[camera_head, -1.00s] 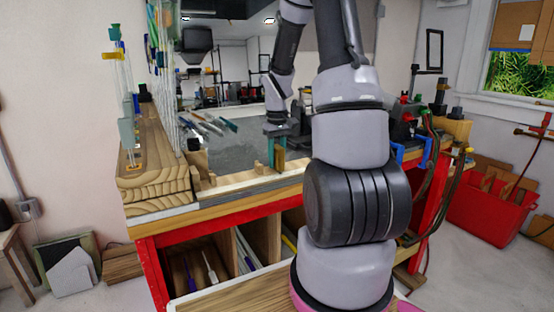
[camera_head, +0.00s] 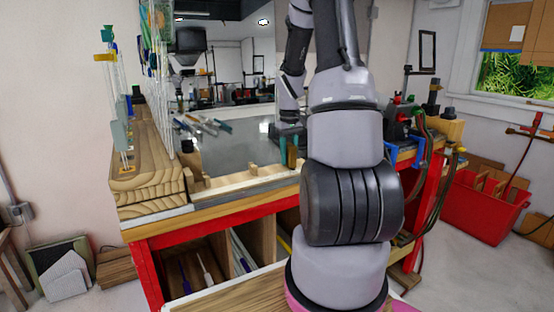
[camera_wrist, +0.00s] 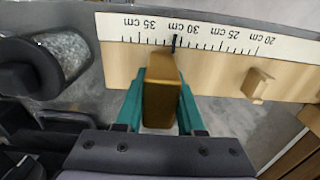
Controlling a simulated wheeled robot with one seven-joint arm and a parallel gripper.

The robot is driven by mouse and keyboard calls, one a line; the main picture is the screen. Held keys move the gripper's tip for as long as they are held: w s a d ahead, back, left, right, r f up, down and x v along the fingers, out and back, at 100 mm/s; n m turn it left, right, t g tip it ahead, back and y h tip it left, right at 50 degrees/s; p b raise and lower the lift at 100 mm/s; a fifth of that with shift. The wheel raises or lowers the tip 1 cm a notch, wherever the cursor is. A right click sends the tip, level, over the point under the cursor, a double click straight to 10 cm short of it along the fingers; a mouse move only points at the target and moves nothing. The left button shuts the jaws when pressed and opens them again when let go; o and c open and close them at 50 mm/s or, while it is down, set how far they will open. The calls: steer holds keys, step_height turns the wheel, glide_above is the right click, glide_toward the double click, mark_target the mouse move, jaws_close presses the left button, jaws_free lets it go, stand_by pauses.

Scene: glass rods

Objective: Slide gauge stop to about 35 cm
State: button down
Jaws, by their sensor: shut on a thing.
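The gauge stop (camera_wrist: 161,92), a yellowish-brown wooden block, stands against the gauge board (camera_wrist: 118,62) in the wrist view. My gripper (camera_wrist: 160,100) is shut on it, with one teal finger on each side. A dark pointer line (camera_wrist: 174,42) above the block lies on the white scale (camera_wrist: 210,33), between the 35 cm and 30 cm labels, which appear upside down. In the head view my gripper (camera_head: 289,152) is low over the bench's front wooden strip (camera_head: 232,184). The stop is hard to make out there, partly behind my arm.
A small wooden peg (camera_wrist: 258,84) stands on the board to the right in the wrist view. A dark roller-like part (camera_wrist: 30,66) is at the left. In the head view, glass rods (camera_head: 205,125) lie at the back, and a wooden rack (camera_head: 146,185) stands left.

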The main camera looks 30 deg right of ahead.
steer(key=shift+d, duration=0.35)
steer(key=c, duration=0.5)
jaws_free()
step_height(320, 180, up, 11)
steer(key=shift+f, duration=0.1)
